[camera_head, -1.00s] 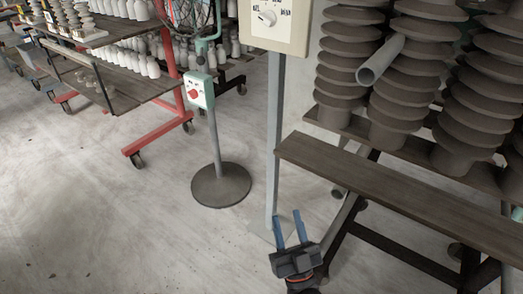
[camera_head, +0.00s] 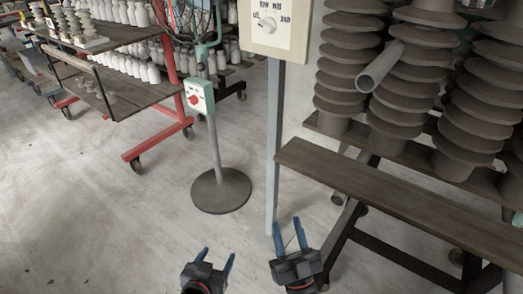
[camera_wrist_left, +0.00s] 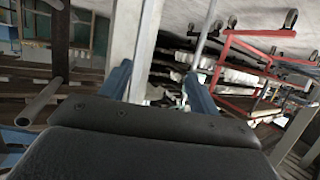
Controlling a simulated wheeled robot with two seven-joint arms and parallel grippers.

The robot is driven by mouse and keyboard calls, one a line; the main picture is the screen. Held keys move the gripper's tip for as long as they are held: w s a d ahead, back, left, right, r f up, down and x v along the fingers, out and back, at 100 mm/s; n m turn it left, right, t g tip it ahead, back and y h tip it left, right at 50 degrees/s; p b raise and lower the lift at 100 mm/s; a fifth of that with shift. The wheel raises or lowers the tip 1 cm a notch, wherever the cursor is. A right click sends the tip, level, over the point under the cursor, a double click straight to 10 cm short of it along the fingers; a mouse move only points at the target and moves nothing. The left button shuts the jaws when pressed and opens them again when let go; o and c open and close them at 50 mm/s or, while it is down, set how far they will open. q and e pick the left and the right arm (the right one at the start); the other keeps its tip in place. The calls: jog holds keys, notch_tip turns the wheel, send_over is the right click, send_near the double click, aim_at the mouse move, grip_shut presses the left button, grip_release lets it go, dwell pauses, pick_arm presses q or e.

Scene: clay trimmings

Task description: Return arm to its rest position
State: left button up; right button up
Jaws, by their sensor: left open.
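My left gripper (camera_head: 218,256) is at the bottom of the head view, pointing up the picture, with its blue fingers apart and nothing between them. Its two fingers also show apart in the left wrist view (camera_wrist_left: 158,88), above the dark gripper body. My right gripper (camera_head: 287,228) is just to its right in the head view, also with blue fingers apart and empty. Its tips lie near the foot of the grey post in the picture. Most of both arms is out of view.
A cream dial box (camera_head: 274,43) sits on the grey post (camera_head: 274,150). A red-switch box (camera_head: 198,97) stands on a round base (camera_head: 221,190). A wooden bench (camera_head: 390,195) and stacked brown insulators (camera_head: 400,90) are at right. A red-framed rack (camera_head: 160,145) is at left.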

pick_arm(q)
jog(key=w+d+r+t+h+p, duration=0.1)
jog(key=d+r+t+h+p, duration=0.35)
jog(key=r, duration=1.05)
pick_arm(e)
notch_tip(320, 180, down, 3)
jog(key=w+d+g+h+p, duration=0.1)
jog(key=d+g+h+p, duration=0.15)
jog(key=g+p, duration=0.7)
pick_arm(q)
jog(key=s+a+f+g+y+p, duration=0.1)
jog(key=s+a+g+y+p, duration=0.2)
jog(key=s+g+p, duration=0.2)
jog(key=s+a+f+g+y+p, duration=0.1)
jog(key=s+a+g+y+p, duration=0.2)
jog(key=s+g, duration=0.8)
jog(key=shift+s+f+p, duration=0.25)
jog(key=shift+s+p, duration=0.65)
jog(key=shift+s, duration=0.2)
pick_arm(e)
jog(key=s+d+g+h, duration=0.1)
jog(key=s+d+g, duration=0.1)
jog(key=s+g, duration=0.4)
jog(key=s+d+g+h, duration=0.2)
jog(key=s+d+g, duration=0.1)
jog(key=s+g, duration=0.4)
jog(key=s, duration=0.3)
jog(key=shift+s+d, duration=0.2)
jog(key=shift+s, duration=0.2)
